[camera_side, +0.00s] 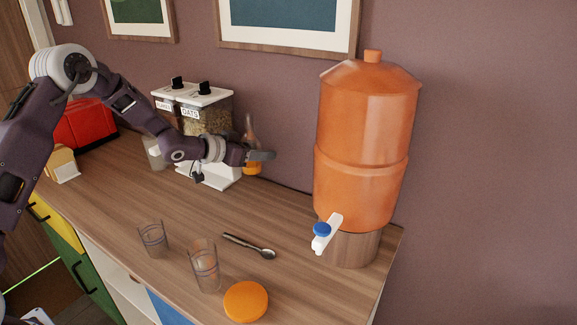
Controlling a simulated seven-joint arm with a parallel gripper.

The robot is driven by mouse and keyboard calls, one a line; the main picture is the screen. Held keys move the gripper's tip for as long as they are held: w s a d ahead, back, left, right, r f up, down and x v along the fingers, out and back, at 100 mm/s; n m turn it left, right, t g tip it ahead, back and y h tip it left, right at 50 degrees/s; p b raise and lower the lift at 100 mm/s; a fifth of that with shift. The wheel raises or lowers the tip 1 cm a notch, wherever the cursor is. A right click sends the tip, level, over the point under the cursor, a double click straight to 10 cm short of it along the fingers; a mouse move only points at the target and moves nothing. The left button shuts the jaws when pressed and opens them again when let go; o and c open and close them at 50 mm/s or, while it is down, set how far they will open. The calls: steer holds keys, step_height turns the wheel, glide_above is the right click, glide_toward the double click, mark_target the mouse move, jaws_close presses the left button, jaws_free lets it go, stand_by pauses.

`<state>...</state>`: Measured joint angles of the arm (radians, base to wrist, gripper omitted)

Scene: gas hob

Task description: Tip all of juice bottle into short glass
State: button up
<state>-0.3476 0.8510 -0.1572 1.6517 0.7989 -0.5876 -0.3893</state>
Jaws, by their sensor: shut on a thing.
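The juice bottle (252,169) is a clear bottle with a narrow neck and orange juice low in it. It stands upright near the back of the counter, right of the cereal dispensers. My gripper (262,155) reaches it from the left and is shut on it, hiding its middle. I cannot tell whether its base touches the counter. The short glass (153,239) is clear, looks empty and stands upright near the counter's front edge, left of a taller clear glass (204,267). My gripper is well behind both glasses.
A large orange drink dispenser (366,140) with a white and blue tap stands at the right. A spoon (249,246) and an orange disc (245,301) lie near the glasses. Cereal dispensers (207,113) and a red appliance (85,126) are at the back left. The middle counter is clear.

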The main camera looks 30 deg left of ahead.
steer(key=s+a+m+g+h, duration=0.1)
steer(key=s+a+m+h, duration=0.1)
steer(key=s+a, duration=0.45)
steer(key=s+a+f+m+h, duration=0.1)
steer(key=s+a, duration=0.2)
steer(key=s, duration=0.7)
steer(key=s+a+m+g+h, duration=0.1)
steer(key=s+a+m+h, duration=0.1)
steer(key=s+a, duration=0.45)
steer(key=a+m+t+y, duration=0.1)
steer(key=m+t+y, duration=0.1)
steer(key=m, duration=0.2)
steer(key=w+a+f+m+t+y, duration=0.1)
steer(key=m+t+y, duration=0.1)
steer(key=m, duration=0.2)
steer(key=a+f+m+t+y, duration=0.1)
steer(key=m+y, duration=0.1)
steer(key=m, duration=0.3)
steer(key=shift+w+a+t+y, duration=0.3)
steer(key=shift+w+t, duration=0.1)
stand_by(0.4)
steer(key=shift+s+d+r+m+t, duration=0.15)
steer(key=shift+r+m+t, duration=0.15)
steer(key=shift+r+m, duration=0.5)
